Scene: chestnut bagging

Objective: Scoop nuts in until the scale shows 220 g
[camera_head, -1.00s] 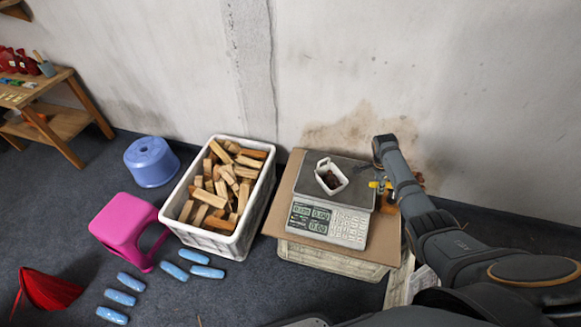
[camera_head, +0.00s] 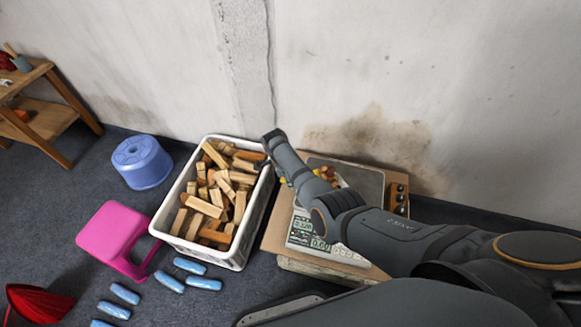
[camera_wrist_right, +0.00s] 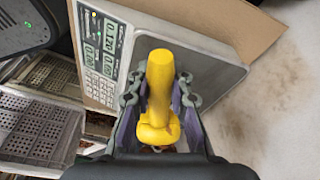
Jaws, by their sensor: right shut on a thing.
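My right gripper (camera_wrist_right: 158,95) is shut on a yellow handle (camera_wrist_right: 160,75), over or close to the scale. My right arm covers part of the scale in the head view. The white container is not visible now. Small brown bits show below the handle in the wrist view; I cannot tell what holds them. My left gripper is not in view.
A white crate of wood blocks (camera_head: 238,258) stands left of the scale. A pink stool (camera_head: 112,232), a blue stool (camera_head: 142,160) and several blue packets (camera_head: 170,282) are further left. The wall is close behind. Cardboard (camera_wrist_right: 235,22) sticks out beside the scale.

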